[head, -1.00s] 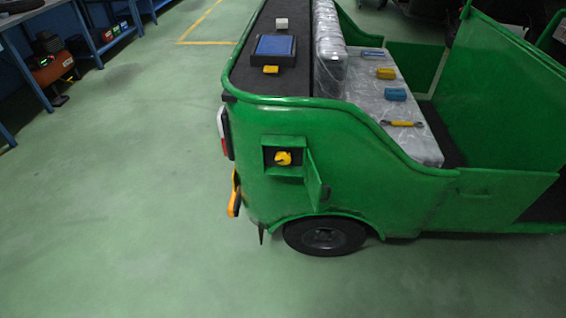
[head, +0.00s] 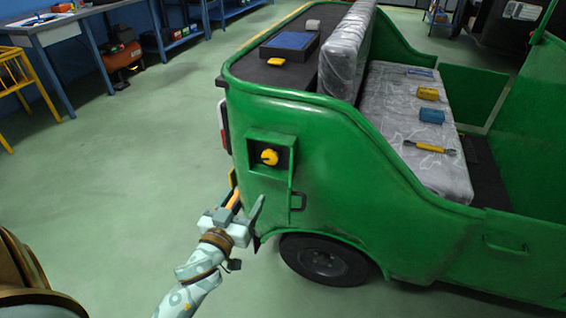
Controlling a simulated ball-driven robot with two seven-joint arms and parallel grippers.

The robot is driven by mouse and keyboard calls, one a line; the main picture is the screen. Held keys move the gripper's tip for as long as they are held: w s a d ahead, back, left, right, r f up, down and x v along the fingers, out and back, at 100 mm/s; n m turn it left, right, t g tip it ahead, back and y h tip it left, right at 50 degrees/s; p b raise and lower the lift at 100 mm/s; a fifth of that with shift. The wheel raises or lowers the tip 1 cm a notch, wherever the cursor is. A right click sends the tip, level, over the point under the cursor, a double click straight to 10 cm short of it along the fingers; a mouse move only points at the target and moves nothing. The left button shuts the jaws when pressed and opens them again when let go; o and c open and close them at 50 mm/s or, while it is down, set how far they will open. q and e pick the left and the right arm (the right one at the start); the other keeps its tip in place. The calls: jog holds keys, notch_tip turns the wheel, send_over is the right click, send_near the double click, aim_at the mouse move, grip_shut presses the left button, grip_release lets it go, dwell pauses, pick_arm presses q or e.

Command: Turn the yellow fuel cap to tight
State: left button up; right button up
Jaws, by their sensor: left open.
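The yellow fuel cap (head: 270,157) sits in a dark square recess in the side of the green rickshaw (head: 340,170). The recess's small green door (head: 299,187) stands open at its right edge. My left gripper (head: 244,201) is in front of the rickshaw's rear corner, below and a little left of the cap. My right gripper is not in view.
A wheel (head: 325,259) is below the recess. A blue-topped box (head: 290,43) and a yellow block (head: 275,62) lie on the rear deck. Several small items lie on the seat (head: 395,120). Workbenches stand at the upper left.

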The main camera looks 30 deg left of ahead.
aim_at(269, 158)
pick_arm(q)
jog(key=b+x, duration=0.3)
jog(key=x, duration=1.2)
jog(key=shift+w+d+f, duration=0.1)
jog(key=shift+w+f, duration=0.05)
jog(key=shift+w, duration=0.4)
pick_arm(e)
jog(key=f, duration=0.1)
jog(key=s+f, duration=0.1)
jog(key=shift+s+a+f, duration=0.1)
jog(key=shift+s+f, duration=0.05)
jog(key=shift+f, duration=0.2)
pick_arm(q)
jog(key=c, duration=1)
